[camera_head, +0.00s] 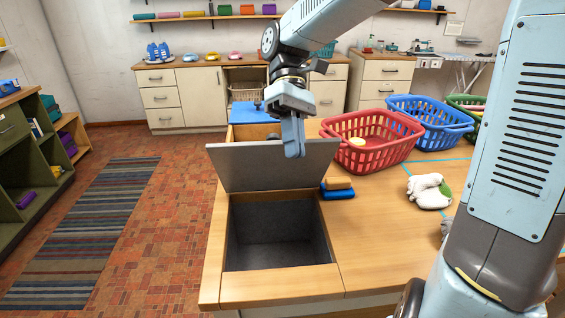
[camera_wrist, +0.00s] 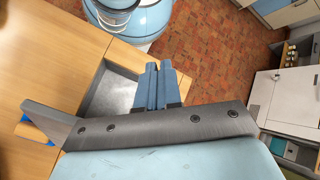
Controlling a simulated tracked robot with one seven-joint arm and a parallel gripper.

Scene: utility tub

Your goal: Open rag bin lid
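The rag bin lid (camera_head: 260,170) is a grey panel standing raised, close to upright, at the far side of the bin opening. The rag bin (camera_head: 278,245) is a square grey-lined well in the wooden counter, open and looking empty; part of its inside shows in the wrist view (camera_wrist: 112,95). My gripper (camera_head: 294,148) points down at the lid's upper edge, its blue fingers overlapping the near face in the head view. Whether they touch it is unclear. In the wrist view the fingers (camera_wrist: 160,82) are together, with nothing seen between them.
A brown-and-blue block pair (camera_head: 338,188) lies right of the lid. A red basket (camera_head: 372,140), blue basket (camera_head: 430,122) and white glove (camera_head: 428,190) sit farther right on the counter (camera_head: 375,235). A blue panel (camera_head: 250,112) lies behind the lid. Floor is open at left.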

